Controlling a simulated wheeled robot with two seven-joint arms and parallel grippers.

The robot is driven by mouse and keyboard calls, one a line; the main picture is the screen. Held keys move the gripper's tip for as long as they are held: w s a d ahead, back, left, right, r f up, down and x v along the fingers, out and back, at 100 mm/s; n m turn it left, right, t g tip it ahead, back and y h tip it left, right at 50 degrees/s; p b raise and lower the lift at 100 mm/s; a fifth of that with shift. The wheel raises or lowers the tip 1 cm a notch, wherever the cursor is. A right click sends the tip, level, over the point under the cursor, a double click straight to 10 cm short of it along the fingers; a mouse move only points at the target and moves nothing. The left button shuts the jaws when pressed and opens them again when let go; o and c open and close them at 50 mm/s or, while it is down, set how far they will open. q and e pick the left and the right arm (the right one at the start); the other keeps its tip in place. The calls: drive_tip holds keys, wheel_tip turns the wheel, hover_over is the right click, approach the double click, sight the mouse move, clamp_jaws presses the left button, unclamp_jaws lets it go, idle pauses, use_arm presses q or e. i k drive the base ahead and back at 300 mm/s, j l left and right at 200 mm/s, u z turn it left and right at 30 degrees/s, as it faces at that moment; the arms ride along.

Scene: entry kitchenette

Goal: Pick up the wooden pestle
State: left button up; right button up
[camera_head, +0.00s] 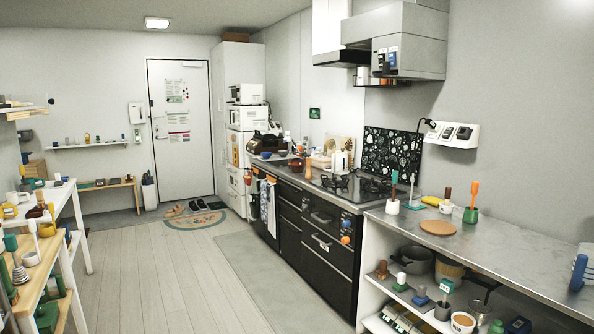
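I cannot tell for sure which item is the wooden pestle. On the grey steel counter (500,236) at the right, a brown-topped upright piece (447,191) stands in a small white cup (446,207). To its right, an orange-handled tool (474,192) stands in a green cup (470,215). To its left, a teal-topped tool (394,178) stands in a white cup (392,207). More brown-topped items, too small to identify, stand on the left shelves. Neither of my grippers is in view.
A round tan board (437,227) lies on the counter, with a blue object (578,272) at the right edge. Pots and small items fill the shelves below. Crowded shelving (62,192) lines the left. The wooden floor (165,270) between is clear.

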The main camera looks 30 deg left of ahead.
sight(308, 176)
drive_tip(key=i+j+u, duration=0.2)
drive_tip(key=i+u, duration=0.15)
drive_tip(key=i+j+u, duration=0.1)
drive_tip(key=i+u, duration=0.6)
drive_tip(key=i, duration=0.15)
drive_tip(key=i+u, duration=0.15)
drive_tip(key=i, duration=0.6)
drive_tip(key=i+u, duration=0.15)
drive_tip(key=i, duration=1.95)
drive_tip(key=i+z, duration=0.85)
drive_tip(key=i+j+z, duration=0.2)
drive_tip(key=i+z, duration=0.5)
drive_tip(key=i+j+z, duration=0.1)
drive_tip(key=i+z, duration=0.25)
drive_tip(key=k, duration=0.1)
